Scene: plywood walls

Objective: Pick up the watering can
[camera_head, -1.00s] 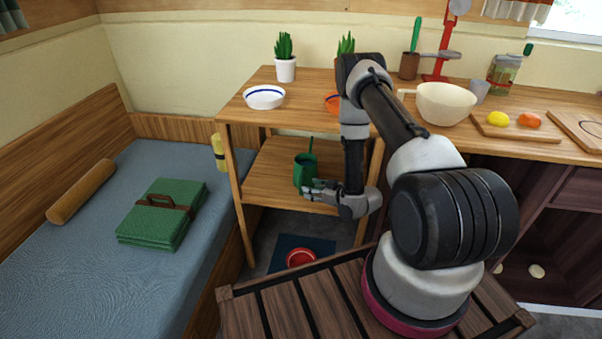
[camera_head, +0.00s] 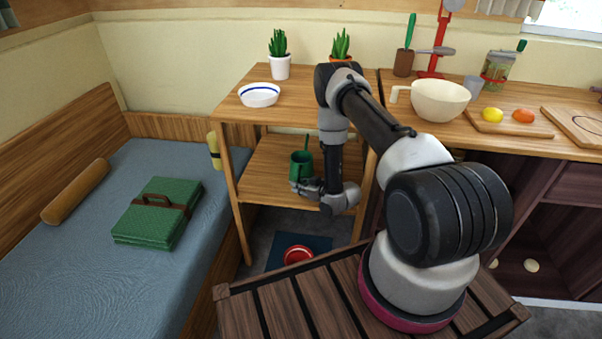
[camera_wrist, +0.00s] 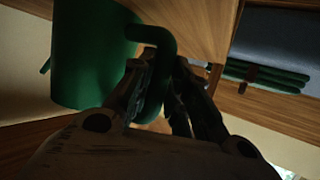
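The green watering can (camera_head: 301,167) stands on the middle shelf of the wooden shelf unit, its thin spout pointing up. In the wrist view its green body (camera_wrist: 88,55) fills the upper left, and its curved handle (camera_wrist: 158,75) reaches down between my fingers. My gripper (camera_head: 303,187) is at the can's near side, low by its base. In the wrist view my gripper (camera_wrist: 163,75) has one finger on each side of the handle. The fingers look parted, with a gap beside the handle. The fingertips are dark, and any contact is hard to see.
Wooden legs flank the shelf. A red bowl (camera_head: 298,255) is on the floor below. A bed with a green folded blanket (camera_head: 158,212) is at left.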

